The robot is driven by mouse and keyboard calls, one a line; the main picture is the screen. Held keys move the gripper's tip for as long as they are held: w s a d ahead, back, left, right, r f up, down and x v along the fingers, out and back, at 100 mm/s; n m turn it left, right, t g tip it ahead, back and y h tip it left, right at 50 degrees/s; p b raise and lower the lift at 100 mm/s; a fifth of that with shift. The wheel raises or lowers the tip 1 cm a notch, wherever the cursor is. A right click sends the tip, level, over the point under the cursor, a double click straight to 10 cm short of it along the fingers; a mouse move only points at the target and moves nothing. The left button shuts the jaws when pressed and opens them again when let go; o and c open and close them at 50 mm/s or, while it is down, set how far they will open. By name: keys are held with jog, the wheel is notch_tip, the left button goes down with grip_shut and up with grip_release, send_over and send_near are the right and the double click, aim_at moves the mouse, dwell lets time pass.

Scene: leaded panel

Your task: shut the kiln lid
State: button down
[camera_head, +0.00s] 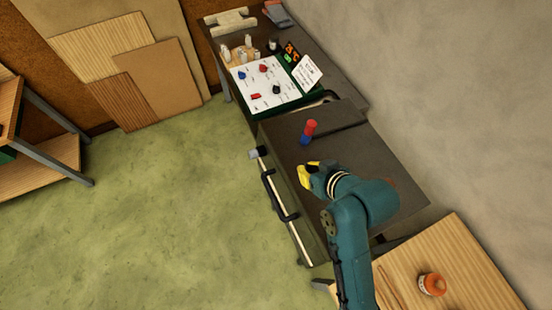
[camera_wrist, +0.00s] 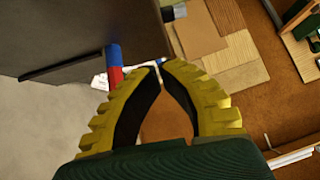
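A dark box-like unit (camera_head: 385,180), which looks like the kiln, stands along the wall. A dark flat panel (camera_head: 330,115) at its far end may be the lid; how far it is open is not clear. A red-and-blue cylindrical piece (camera_head: 309,131) sits at the panel's edge; it also shows in the wrist view (camera_wrist: 115,62), left of my fingers. A dark panel (camera_wrist: 70,30) fills the wrist view's upper left. My gripper (camera_head: 304,172) has yellow fingers above the unit's near part, apart from the red-and-blue piece. In the wrist view its fingertips (camera_wrist: 161,66) nearly meet, with nothing held.
A dark bench (camera_head: 340,85) beyond carries a white board (camera_head: 268,82) with small coloured pieces. A black handle (camera_head: 270,185) is on the unit's left side. A wooden table (camera_head: 460,260) with an orange jar (camera_head: 432,284) stands at lower right. The green floor (camera_head: 150,220) is clear.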

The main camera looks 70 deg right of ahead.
send_over(284, 166)
jog(key=s+a, duration=0.1)
jog(key=s, duration=0.2)
notch_tip(284, 166, down, 6)
jog(key=shift+w+a+f, duration=0.1)
jog(key=shift+f, duration=0.15)
jog(key=f, duration=0.3)
jog(key=f+p, duration=0.1)
jog(key=shift+w+f, duration=0.25)
jog(key=shift+w, duration=0.15)
